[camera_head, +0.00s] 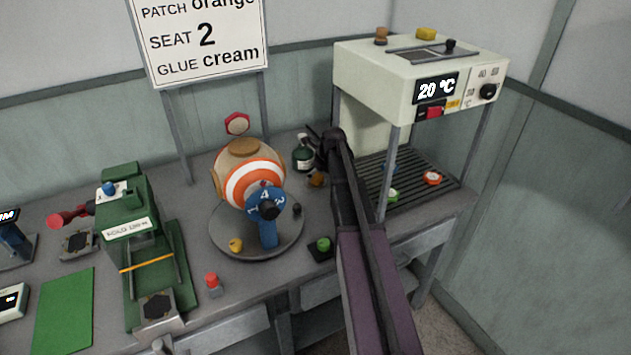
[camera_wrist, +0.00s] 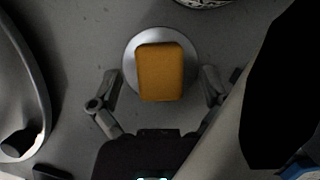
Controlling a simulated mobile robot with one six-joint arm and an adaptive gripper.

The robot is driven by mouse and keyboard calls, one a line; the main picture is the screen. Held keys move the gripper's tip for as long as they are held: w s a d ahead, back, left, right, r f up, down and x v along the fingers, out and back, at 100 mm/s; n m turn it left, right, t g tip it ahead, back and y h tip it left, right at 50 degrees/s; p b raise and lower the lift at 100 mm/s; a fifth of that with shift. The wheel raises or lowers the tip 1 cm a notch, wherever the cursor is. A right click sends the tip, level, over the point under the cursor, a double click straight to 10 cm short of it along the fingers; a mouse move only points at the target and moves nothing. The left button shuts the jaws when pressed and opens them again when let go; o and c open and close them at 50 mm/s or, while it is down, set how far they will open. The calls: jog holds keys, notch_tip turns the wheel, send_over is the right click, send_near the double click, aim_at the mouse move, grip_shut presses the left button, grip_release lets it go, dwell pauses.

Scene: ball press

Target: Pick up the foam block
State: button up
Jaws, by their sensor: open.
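The foam block (camera_wrist: 160,72) is an orange-yellow rounded block. In the wrist view it rests on a round pale dish (camera_wrist: 131,63) on the grey bench. My gripper (camera_wrist: 161,84) is open, with one finger on each side of the block and a gap at both sides. I cannot tell the height of the fingers above the bench. In the head view the block (camera_head: 316,179) shows only as a small brownish patch beside my arm, and my arm hides most of the gripper.
A striped ball (camera_head: 240,165) sits on a round turntable (camera_head: 222,240) left of my arm. A green machine (camera_head: 127,205) is at left.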

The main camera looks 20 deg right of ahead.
dwell(0.4)
jog(key=c, duration=1)
jog(key=shift+s+r, duration=0.1)
jog(key=shift+r, duration=0.1)
jog(key=shift+s+r+p, duration=0.35)
jog(key=shift+r+p, duration=0.05)
jog(key=shift+p, duration=0.2)
jog(key=s+r+p, duration=0.7)
jog(key=s, duration=0.6)
jog(key=shift+d, duration=0.25)
jog(key=shift+o, duration=0.9)
jog(key=c, duration=0.3)
